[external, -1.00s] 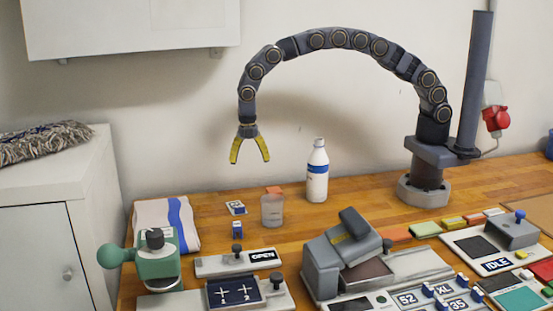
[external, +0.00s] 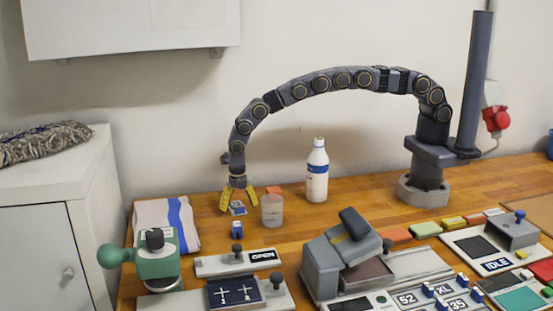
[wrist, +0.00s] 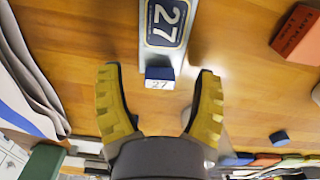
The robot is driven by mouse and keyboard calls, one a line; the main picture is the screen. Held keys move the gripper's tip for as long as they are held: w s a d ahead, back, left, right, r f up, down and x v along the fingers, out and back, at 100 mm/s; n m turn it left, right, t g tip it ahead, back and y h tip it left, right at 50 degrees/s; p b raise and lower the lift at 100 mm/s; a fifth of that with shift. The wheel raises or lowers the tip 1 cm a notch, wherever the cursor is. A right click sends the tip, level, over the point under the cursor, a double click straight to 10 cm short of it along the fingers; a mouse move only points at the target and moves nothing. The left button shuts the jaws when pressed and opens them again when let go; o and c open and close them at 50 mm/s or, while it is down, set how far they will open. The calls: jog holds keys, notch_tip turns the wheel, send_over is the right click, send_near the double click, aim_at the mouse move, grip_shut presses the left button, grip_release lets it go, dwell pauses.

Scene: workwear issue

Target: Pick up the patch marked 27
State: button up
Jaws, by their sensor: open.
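The patch marked 27 (wrist: 165,22) is dark blue with white digits and a pale border. It lies on a pale backing at the top of the wrist view, cut by the frame edge. In the external view the patch (external: 237,208) is small and partly hidden by my gripper. A small blue block with a white face marked 27 (wrist: 159,78) is at the near end of the backing in the wrist view. My gripper (external: 238,205) is open, yellow fingers pointing down around the patch area. In the wrist view the fingers (wrist: 158,70) are apart with nothing gripped.
A clear cup (external: 272,211) stands close to the right of my gripper, with an orange block (wrist: 299,34) behind it. A white bottle (external: 316,172) is further right. A striped cloth (external: 165,224) lies left. A fixture marked OPEN (external: 240,263) is in front.

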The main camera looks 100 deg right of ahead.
jog(key=shift+f, duration=0.3)
jog(key=c, duration=0.9)
jog(key=shift+r, duration=0.15)
